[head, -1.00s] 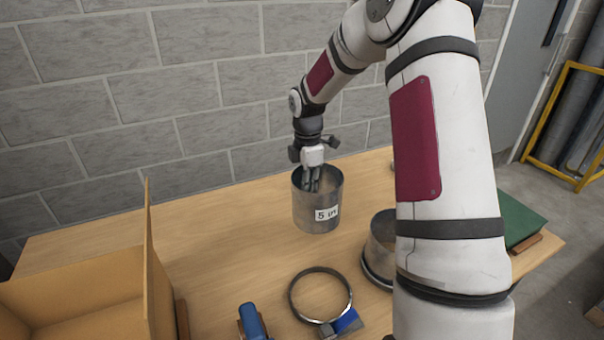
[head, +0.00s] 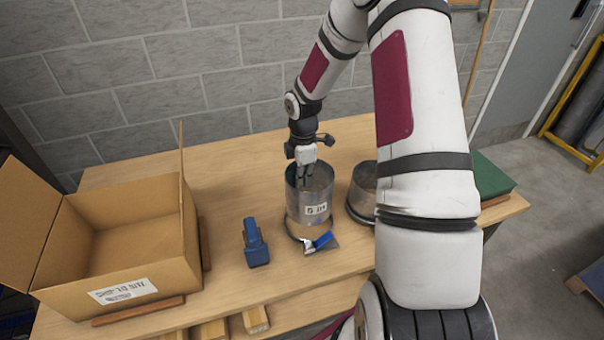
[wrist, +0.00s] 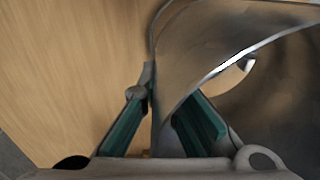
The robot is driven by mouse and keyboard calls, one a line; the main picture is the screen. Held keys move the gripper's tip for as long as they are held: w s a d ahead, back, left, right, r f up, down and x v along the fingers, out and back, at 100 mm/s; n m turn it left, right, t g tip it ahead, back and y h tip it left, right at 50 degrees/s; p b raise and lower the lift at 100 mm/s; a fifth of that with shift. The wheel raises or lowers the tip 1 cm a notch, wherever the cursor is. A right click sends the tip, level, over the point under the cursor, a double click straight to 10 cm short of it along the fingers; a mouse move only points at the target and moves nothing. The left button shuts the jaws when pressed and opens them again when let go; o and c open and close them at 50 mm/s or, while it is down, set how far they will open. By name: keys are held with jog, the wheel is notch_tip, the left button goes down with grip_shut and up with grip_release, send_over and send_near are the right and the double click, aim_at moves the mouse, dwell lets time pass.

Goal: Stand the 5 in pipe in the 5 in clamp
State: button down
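The 5 in pipe (head: 308,205) is a grey metal cylinder, upright, with a white label reading 5 in. In the head view it is over the 5 in clamp (head: 288,234), a thin metal ring with a blue handle (head: 324,241). A strip of table colour shows between the pipe's lower edge and the ring's front, so the pipe appears a little above the ring. My gripper (head: 307,176) is at the pipe's rim, shut on its wall. In the wrist view, the fingers (wrist: 165,120) lie either side of the pipe wall (wrist: 185,70). The clamp's far side is hidden.
Another metal pipe (head: 363,186) stands in a ring just right, partly behind my arm. A blue tool (head: 255,243) lies left of the clamp. An open cardboard box (head: 120,255) fills the table's left. A green block (head: 492,177) is at the right. The table behind is clear.

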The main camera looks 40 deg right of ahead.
jog(key=shift+f+b, duration=1)
jog(key=shift+f, duration=2.6)
jog(key=c, duration=1.7)
grip_release()
jog(key=shift+r, duration=0.15)
notch_tip(320, 180, up, 12)
jog(key=shift+f, duration=0.15)
